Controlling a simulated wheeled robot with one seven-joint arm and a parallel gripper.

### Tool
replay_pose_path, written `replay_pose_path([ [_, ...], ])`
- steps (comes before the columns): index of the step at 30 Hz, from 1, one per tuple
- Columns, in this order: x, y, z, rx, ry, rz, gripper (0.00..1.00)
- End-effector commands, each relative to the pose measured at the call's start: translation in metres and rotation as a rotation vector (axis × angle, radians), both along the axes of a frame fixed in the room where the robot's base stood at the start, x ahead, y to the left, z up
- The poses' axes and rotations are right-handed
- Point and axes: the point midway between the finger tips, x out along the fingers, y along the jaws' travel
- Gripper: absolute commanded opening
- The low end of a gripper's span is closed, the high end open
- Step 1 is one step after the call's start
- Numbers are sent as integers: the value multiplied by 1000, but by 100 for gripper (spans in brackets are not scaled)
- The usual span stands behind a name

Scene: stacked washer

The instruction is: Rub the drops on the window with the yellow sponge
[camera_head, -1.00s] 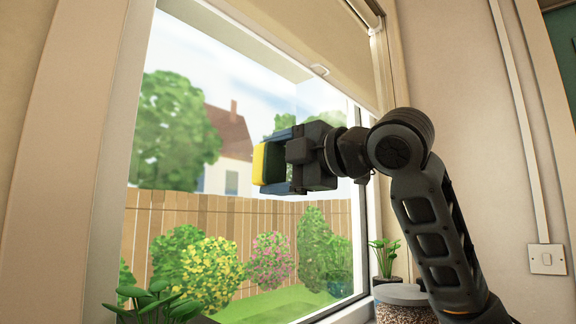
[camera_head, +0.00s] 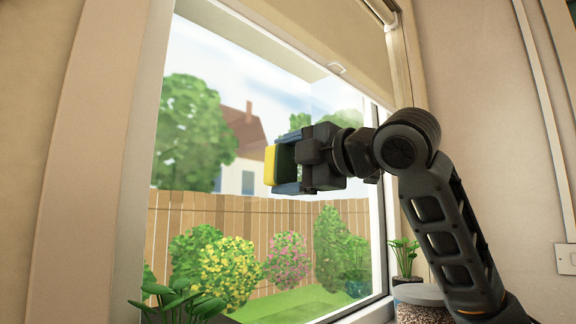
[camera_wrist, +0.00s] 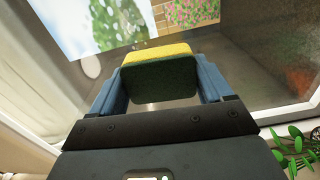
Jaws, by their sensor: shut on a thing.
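My gripper (camera_head: 286,165) is shut on the yellow sponge (camera_head: 270,165), held between two blue fingers. The sponge has a dark green back, and its yellow side is turned away from the gripper. The wrist view shows the sponge (camera_wrist: 160,55) between the fingers, with its yellow edge on top. The window (camera_head: 235,90) lies behind the sponge; I cannot tell whether they touch. Pale round spots that look like drops (camera_wrist: 92,68) show at the upper left of the wrist view. A faint spot shows left of the sponge in the head view (camera_head: 168,161).
A potted plant (camera_head: 160,302) stands at the sill's lower left. Another plant (camera_head: 404,258) and a jar (camera_head: 420,297) stand at the lower right, close to my arm. A blind (camera_head: 330,35) covers the window's top. The window frame (camera_head: 140,170) borders the glass on the left.

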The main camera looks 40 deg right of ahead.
Motion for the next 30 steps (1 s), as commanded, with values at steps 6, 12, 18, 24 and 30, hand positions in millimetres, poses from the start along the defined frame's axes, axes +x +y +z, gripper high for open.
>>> replay_pose_path([
  [6, 4, 0, 0, 0, 0, 1, 55],
  [12, 8, 0, 0, 0, 0, 0, 55],
  [18, 12, 0, 0, 0, 0, 0, 55],
  [24, 15, 0, 0, 0, 0, 0, 55],
  [30, 19, 0, 0, 0, 0, 1, 55],
])
